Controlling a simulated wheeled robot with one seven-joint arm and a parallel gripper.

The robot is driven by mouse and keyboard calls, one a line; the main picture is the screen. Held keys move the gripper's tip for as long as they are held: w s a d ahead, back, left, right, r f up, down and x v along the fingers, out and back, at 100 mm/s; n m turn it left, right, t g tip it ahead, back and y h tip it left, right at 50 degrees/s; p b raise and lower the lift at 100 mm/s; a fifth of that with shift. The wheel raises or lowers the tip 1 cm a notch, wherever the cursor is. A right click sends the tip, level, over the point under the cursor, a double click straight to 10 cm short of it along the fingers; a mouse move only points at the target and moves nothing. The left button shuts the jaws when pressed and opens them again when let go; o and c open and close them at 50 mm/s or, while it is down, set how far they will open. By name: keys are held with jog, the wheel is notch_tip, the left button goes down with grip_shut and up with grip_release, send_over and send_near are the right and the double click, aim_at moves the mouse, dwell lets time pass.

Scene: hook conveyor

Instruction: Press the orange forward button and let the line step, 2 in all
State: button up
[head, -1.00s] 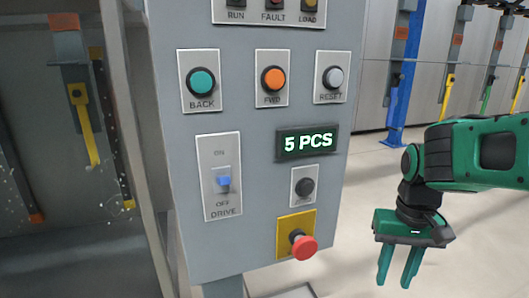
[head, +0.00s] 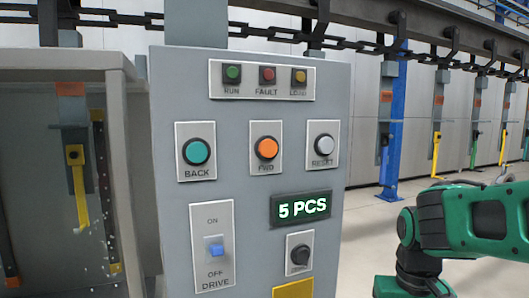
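The orange forward button (head: 266,148), labelled FWD, sits on a pale plate in the upper middle of the grey control panel (head: 240,215). The green BACK button (head: 197,152) is to its left and the pale RESET button (head: 323,145) to its right. My green arm is at the lower right of the head view, apart from the panel. The gripper's fingers are below the picture's edge, with only the part above them showing.
RUN, FAULT and LOAD lamps (head: 266,78) top the panel; none looks clearly lit. A blue DRIVE switch (head: 216,250) and a black knob (head: 300,256) sit lower. An overhead chain (head: 270,37) carries hooks with yellow and green pieces. Open floor lies right of the panel.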

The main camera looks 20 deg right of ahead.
grip_shut()
dwell(1.8)
